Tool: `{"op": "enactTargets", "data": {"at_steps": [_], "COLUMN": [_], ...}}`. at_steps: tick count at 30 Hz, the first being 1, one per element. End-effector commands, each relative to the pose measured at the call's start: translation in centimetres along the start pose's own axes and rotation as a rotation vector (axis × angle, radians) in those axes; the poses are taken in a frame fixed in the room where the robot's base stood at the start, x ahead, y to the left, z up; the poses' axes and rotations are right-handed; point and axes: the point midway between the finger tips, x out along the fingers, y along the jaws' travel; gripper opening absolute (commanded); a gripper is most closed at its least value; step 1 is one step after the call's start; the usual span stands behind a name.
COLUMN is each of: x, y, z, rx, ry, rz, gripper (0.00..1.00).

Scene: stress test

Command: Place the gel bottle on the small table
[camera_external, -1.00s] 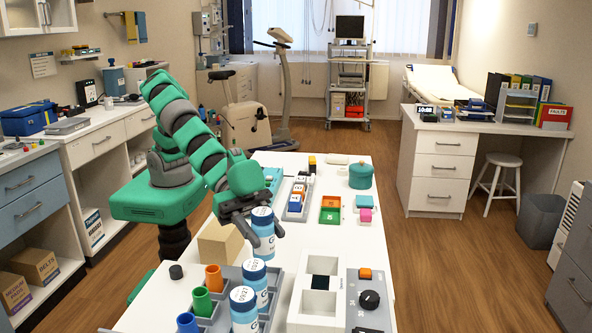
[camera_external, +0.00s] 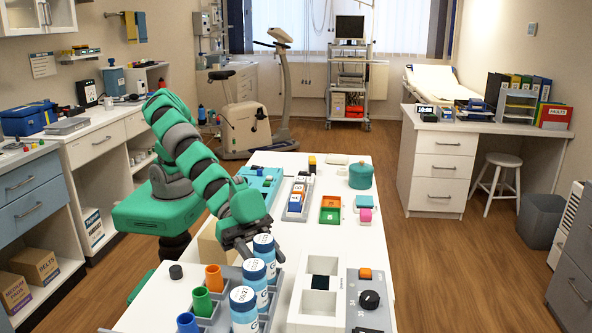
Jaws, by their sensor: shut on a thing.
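My gripper (camera_external: 258,249) is shut on a blue-and-white bottle (camera_external: 265,262) with a pale lid, which I take to be the gel bottle. It stands upright at the far end of a row with two like bottles, a middle one (camera_external: 254,286) and a near one (camera_external: 243,312). The held bottle is at or just above the grey compartment tray (camera_external: 283,289); I cannot tell whether its base touches. The white table (camera_external: 330,258) under these things may be the small table; I cannot tell.
Green (camera_external: 202,302) and orange (camera_external: 214,278) cups stand left of the bottles. A beige block (camera_external: 212,244) sits beside my arm. A white box (camera_external: 316,303) and a knob panel (camera_external: 369,298) stand right of the tray. A white stool (camera_external: 498,161) stands by the desk.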

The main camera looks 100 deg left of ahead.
Motion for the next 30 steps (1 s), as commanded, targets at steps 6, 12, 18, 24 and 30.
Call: {"op": "enactTargets", "data": {"at_steps": [6, 12, 18, 24, 30], "x": [0.05, 0.17, 0.15, 0.12, -0.67], "y": [0.02, 0.02, 0.02, 0.02, 0.15], "z": [0.12, 0.46, 0.40, 0.41, 0.17], "rx": [0.000, 0.000, 0.000, 0.000, 0.001], "ry": [0.000, 0.000, 0.000, 0.000, 0.003], "rz": [0.000, 0.000, 0.000, 0.000, 0.002], "gripper": [0.10, 0.10, 0.64, 0.64, 0.64]}}
